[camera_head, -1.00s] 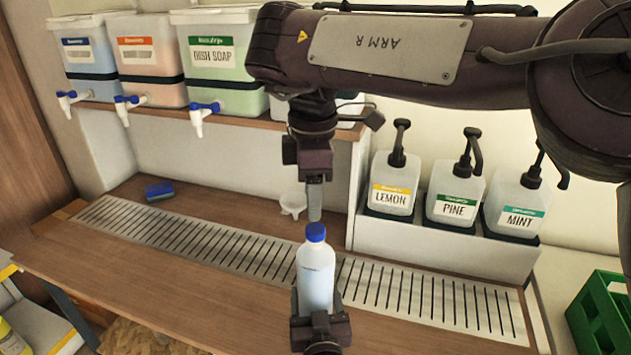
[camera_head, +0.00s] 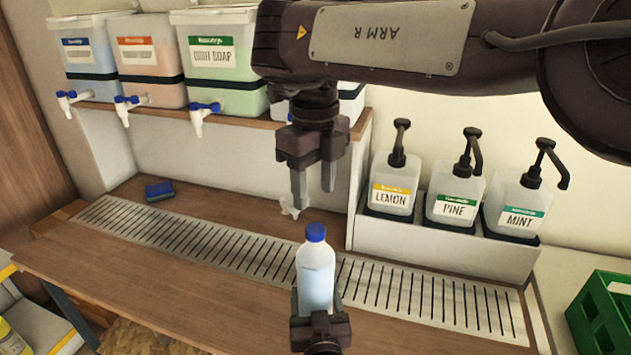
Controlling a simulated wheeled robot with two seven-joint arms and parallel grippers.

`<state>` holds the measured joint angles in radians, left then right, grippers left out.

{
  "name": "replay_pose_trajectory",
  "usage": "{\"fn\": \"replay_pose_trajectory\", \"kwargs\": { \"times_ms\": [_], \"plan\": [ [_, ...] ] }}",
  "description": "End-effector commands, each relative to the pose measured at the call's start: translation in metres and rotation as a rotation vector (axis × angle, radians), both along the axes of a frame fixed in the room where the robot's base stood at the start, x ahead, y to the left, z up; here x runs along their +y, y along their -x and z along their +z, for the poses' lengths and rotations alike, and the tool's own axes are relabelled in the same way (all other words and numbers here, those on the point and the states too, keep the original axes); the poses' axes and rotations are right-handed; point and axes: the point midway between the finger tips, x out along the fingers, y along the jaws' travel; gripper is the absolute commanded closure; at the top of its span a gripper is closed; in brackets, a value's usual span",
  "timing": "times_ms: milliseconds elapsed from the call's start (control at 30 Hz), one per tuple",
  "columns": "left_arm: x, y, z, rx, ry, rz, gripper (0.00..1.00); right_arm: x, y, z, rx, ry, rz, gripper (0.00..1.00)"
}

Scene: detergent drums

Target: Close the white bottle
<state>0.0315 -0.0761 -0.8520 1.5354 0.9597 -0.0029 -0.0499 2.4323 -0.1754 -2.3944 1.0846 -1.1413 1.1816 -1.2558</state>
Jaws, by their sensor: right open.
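The white bottle (camera_head: 316,275) stands upright over the front of the drain grate in the middle of the head view. A blue cap (camera_head: 316,232) sits on its top; whether it is screwed tight I cannot tell. My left gripper (camera_head: 318,302) is at the bottom middle, its fingers on both sides of the bottle's lower part, shut on it. My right gripper (camera_head: 314,196) hangs fingers down above and a little behind the cap. Its two fingers are apart and empty, with a gap to the cap.
A slotted drain grate (camera_head: 215,238) runs across the wooden counter (camera_head: 150,275). Pump bottles, including one labelled LEMON (camera_head: 391,190), stand at right. Drums with taps, including DISH SOAP (camera_head: 216,60), line the shelf. A blue sponge (camera_head: 159,191) lies at left.

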Motion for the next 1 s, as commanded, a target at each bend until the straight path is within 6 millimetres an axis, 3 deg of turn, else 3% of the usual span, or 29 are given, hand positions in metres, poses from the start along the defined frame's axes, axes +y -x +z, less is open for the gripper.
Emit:
{"fn": "replay_pose_trajectory", "kwargs": {
  "times_ms": [100, 300, 767, 1000],
  "plan": [
    [0.000, 0.000, -0.001, 0.001, 0.000, 0.001, 0.98, -0.001, 0.000, 0.001, 0.001, 0.004, 0.197, 0.51],
    [0.000, 0.000, -0.001, 0.001, 0.000, 0.001, 0.98, -0.002, 0.001, 0.003, 0.003, 0.004, 0.390, 0.51],
    [0.000, 0.000, -0.001, 0.001, -0.001, 0.001, 0.98, -0.002, 0.001, 0.001, 0.005, 0.004, 0.423, 0.51],
    [0.000, 0.000, -0.001, 0.001, 0.000, 0.001, 0.98, -0.002, 0.001, -0.028, 0.008, 0.001, 0.423, 0.51]
  ]
}}
